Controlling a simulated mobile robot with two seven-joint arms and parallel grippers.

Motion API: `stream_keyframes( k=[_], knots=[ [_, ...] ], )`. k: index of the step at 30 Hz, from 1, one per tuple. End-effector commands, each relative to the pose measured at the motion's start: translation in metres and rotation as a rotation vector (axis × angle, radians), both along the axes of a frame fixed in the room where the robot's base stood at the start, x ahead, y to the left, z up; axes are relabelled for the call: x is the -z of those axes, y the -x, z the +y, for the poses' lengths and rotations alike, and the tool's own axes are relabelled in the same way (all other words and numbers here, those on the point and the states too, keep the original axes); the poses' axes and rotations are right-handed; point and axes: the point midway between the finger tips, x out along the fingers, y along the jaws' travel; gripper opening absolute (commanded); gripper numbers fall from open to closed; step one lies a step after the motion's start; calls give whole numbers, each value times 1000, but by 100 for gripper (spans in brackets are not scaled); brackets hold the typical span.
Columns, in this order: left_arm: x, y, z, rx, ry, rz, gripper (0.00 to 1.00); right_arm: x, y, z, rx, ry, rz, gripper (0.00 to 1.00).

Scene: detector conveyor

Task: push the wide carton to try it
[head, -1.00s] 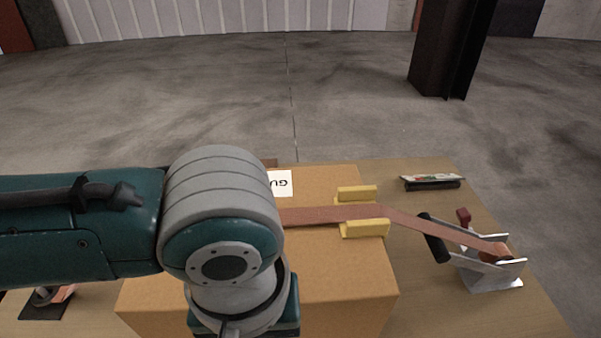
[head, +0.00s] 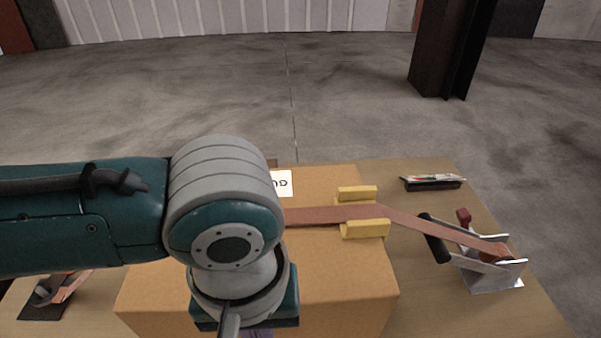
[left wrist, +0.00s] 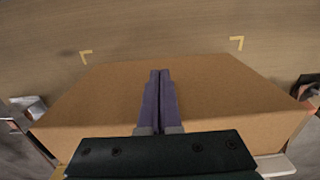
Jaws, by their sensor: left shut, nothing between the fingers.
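The wide carton (head: 345,285) is a brown cardboard box on the wooden table, with a white label (head: 282,183) and a reddish strap (head: 310,216) across its top between yellow edge pieces. It also shows in the left wrist view (left wrist: 225,95), filling the middle. My left gripper (left wrist: 160,75) is shut and empty, its purple fingers in front of or over the carton; I cannot tell whether they touch it. My right gripper is not in view.
A metal strap tensioner (head: 490,265) with a black handle stands at the table's right. A dark block (head: 432,183) with a coloured top lies at the back right. Another dark device (head: 45,297) sits at the left. Yellow corner marks (left wrist: 237,42) lie on the bare tabletop beyond the carton.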

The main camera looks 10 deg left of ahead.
Motion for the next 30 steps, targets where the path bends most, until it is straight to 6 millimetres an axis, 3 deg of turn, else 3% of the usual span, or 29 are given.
stream_keyframes(
  k=[30],
  knots=[
    [0,-12,4,0,-1,-2,0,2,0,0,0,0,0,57]
  ],
)
